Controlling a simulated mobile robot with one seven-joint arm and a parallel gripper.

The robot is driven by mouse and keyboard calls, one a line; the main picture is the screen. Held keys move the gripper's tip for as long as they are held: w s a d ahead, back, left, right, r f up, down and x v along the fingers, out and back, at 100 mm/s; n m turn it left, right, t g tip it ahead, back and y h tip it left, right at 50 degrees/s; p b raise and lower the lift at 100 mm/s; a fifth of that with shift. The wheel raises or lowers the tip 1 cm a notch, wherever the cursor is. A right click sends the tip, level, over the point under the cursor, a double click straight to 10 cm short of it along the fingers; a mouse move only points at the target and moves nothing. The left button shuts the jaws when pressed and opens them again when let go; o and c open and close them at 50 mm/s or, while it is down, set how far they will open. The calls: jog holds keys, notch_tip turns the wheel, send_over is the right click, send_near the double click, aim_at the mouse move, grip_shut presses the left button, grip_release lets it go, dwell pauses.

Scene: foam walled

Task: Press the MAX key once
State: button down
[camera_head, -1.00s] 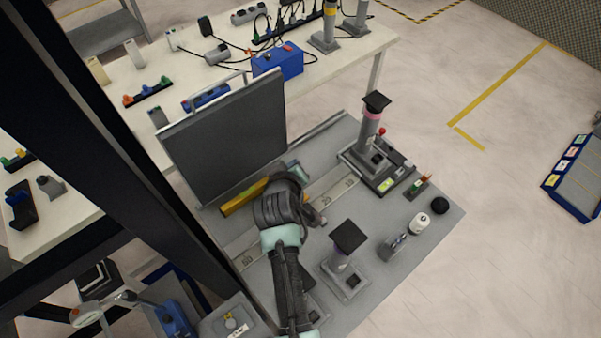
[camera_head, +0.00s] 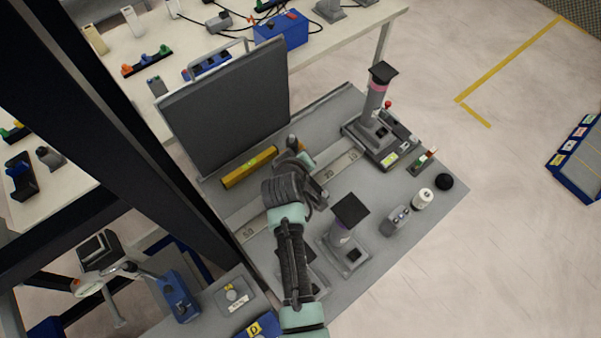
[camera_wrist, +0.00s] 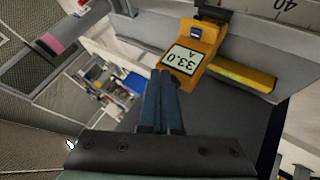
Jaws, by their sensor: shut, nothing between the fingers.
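An orange handheld meter (camera_wrist: 209,47) shows in the wrist view. Its lit display (camera_wrist: 183,60) reads what looks like 33.0 A, upside down. A blue key (camera_wrist: 196,33) sits on its face beyond the display. No MAX lettering can be read on it. My gripper (camera_wrist: 163,76) is shut and empty. Its dark blue fingertips appear at the display's lower left edge; I cannot tell whether they touch. In the head view the meter is mostly hidden by my wrist, with perhaps an orange bit (camera_head: 307,158) of it showing.
A yellow bar (camera_head: 250,167) lies beside the meter, near a tall dark panel (camera_head: 225,105) and a marked grey rail (camera_head: 340,166). A post with a black square top (camera_head: 349,209) stands right of my arm. Another post (camera_head: 376,98) stands farther back.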

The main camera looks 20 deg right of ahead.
notch_tip(320, 180, down, 6)
jog(key=b, duration=0.4)
jog(key=shift+f+b, duration=0.15)
jog(key=shift+b, duration=0.15)
dwell(1.5)
jog(key=shift+f+b, duration=0.3)
jog(key=shift+f, duration=0.1)
jog(key=shift+f+b, duration=0.35)
jog(key=shift+f, duration=0.05)
dwell(0.5)
jog(key=shift+r+p, duration=0.8)
notch_tip(320, 180, up, 5)
jog(key=p, duration=0.4)
jog(key=shift+p, duration=0.3)
dwell(0.7)
